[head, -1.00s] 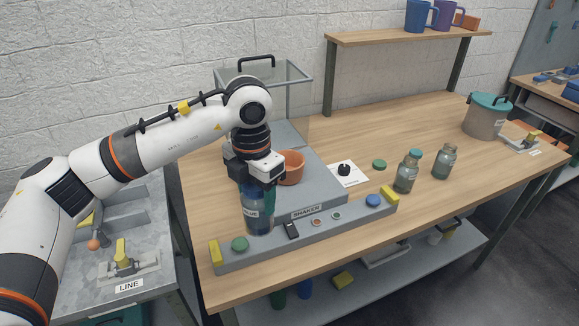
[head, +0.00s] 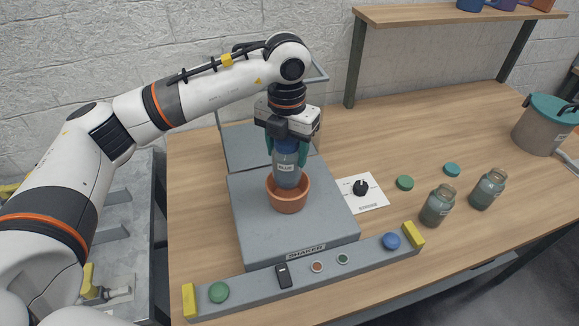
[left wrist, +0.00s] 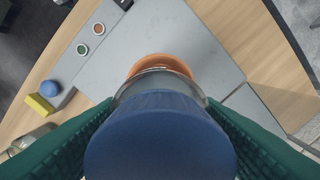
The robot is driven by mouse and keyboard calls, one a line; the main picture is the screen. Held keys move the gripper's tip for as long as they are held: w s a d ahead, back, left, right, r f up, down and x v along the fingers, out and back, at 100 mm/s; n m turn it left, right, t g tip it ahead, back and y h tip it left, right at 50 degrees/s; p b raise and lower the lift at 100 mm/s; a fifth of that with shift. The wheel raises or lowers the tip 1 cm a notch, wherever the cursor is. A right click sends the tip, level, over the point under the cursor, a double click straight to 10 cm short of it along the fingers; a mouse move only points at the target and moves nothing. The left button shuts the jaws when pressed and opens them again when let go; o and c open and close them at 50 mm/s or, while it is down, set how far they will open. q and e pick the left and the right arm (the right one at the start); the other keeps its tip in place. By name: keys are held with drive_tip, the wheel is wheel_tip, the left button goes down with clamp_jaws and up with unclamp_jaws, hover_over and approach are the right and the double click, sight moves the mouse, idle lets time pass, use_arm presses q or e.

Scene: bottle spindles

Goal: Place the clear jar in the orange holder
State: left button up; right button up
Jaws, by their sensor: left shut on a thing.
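The clear jar (head: 285,170) has a blue lid and a label reading BLUE, and it hangs upright in my left gripper (head: 287,150). The gripper's green fingers are shut on it near the lid. The orange holder (head: 289,203) is a round cup on the grey shaker plate. The jar's lower end shows within the holder's rim; I cannot tell whether it touches the bottom. In the left wrist view the blue lid (left wrist: 160,140) hides most of the jar, and the holder's rim (left wrist: 158,62) shows just beyond it. My right gripper is not in view.
The shaker (head: 300,230) has a front bar with buttons. Two open jars of dark liquid (head: 437,206) (head: 488,189) stand at right, near green lids (head: 404,183). A grey pot (head: 540,125) stands at far right. A shelf (head: 440,14) is above the table.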

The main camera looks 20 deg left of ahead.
sight(287, 169)
use_arm(q)
drive_tip(key=shift+f, duration=0.95)
drive_tip(key=f, duration=0.2)
drive_tip(key=f+p, duration=0.1)
drive_tip(key=f, duration=0.1)
drive_tip(key=shift+w, duration=0.2)
drive_tip(key=shift+f, duration=0.2)
drive_tip(key=o, duration=1.2)
drive_tip(key=shift+r, duration=0.1)
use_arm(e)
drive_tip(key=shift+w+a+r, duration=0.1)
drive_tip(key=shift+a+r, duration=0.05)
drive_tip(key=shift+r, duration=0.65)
